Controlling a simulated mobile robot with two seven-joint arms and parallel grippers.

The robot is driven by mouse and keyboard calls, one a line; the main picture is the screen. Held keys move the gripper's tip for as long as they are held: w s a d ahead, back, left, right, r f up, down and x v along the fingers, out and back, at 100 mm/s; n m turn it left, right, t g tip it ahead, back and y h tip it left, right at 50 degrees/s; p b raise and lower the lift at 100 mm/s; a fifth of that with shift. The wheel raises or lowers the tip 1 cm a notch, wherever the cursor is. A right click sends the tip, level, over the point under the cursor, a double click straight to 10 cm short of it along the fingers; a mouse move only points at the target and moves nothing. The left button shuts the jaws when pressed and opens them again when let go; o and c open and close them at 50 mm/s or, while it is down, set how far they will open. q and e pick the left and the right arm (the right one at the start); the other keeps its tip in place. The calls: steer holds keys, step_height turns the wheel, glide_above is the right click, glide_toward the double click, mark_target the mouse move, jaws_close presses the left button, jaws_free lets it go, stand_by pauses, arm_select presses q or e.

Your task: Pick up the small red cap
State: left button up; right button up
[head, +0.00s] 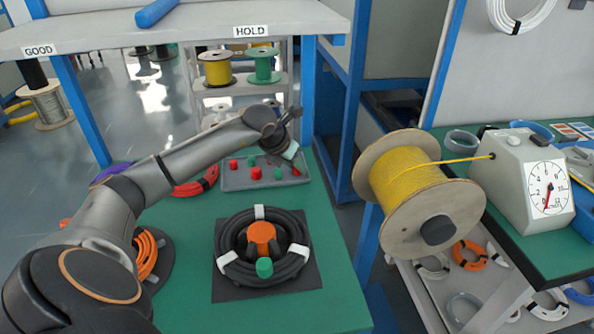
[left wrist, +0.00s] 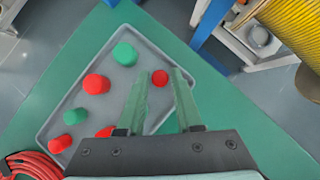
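A small red cap (left wrist: 160,77) shows in the left wrist view in the gap between the tips of my left gripper (left wrist: 158,78). The gripper's two pale green fingers are apart, and I cannot tell whether either one touches the cap. In the head view my left gripper (head: 296,157) points down at the right part of the grey tray (head: 232,184). A bit of red (head: 296,172) shows just below its fingers there. Larger red caps (left wrist: 97,84) and green caps (left wrist: 124,54) stand on the tray left of the fingers. My right gripper is not in view.
A red cable coil (head: 196,182) lies left of the tray. A yellow cable spool (head: 410,185) stands to the right. A shelf edge (head: 200,35) hangs above the tray.

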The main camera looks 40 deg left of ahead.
arm_select(q)
jaws_close()
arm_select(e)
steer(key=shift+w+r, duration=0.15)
arm_select(q)
steer(key=shift+r, duration=0.1)
stand_by(0.3)
steer(key=shift+r, duration=0.6)
steer(key=s+d+r+b, duration=0.1)
steer(key=s+d+r, duration=0.5)
steer(key=s+r, duration=0.5)
steer(key=shift+s+d+r, duration=0.3)
steer(key=shift+s+d, duration=0.05)
steer(key=shift+s, duration=0.35)
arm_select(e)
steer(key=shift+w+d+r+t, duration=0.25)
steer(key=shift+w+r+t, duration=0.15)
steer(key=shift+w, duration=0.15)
